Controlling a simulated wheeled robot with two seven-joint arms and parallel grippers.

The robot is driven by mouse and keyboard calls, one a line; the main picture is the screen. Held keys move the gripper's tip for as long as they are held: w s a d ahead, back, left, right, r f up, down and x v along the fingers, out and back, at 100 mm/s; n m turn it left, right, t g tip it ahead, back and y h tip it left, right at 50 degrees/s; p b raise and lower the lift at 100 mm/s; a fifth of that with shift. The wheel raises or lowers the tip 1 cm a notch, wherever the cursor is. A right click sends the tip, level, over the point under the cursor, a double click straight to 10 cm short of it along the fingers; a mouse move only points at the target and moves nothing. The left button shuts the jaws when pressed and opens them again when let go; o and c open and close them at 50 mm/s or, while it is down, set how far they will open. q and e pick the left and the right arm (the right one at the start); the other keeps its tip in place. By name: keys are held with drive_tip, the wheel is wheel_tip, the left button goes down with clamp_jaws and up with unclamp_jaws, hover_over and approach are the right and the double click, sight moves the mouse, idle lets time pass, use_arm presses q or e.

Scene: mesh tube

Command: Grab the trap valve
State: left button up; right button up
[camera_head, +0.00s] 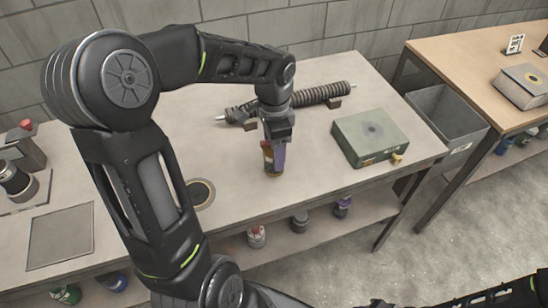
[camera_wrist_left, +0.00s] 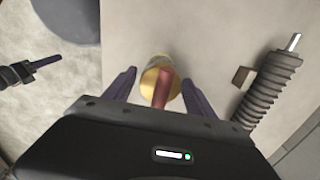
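The trap valve (camera_head: 267,161) is a short upright brass-coloured piece on the grey table. In the left wrist view, its round yellow top and red handle (camera_wrist_left: 161,90) show between my fingers. My left gripper (camera_head: 274,156) points down over it. Its purple fingers (camera_wrist_left: 160,80) stand on either side of the valve, open, with a gap visible on both sides. In the head view, a finger hides part of the valve. A dark, ribbed part with a purple finger, seemingly my right gripper (camera_wrist_left: 42,66), shows at the left of the wrist view; its opening is unclear.
A ribbed dark tube (camera_head: 312,97) lies on supports behind the gripper. A green box (camera_head: 370,136) with a brass fitting stands at right. A round disc (camera_head: 200,193) lies near the front edge. Several jars sit on the lower shelf (camera_head: 300,238). A grey bin (camera_head: 447,118) stands between tables.

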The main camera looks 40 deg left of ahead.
use_arm(q)
drive_tip(key=c, duration=1.3)
drive_tip(key=shift+r, duration=0.1)
wheel_tip(320, 180, up, 10)
drive_tip(key=shift+f, duration=0.1)
idle(0.4)
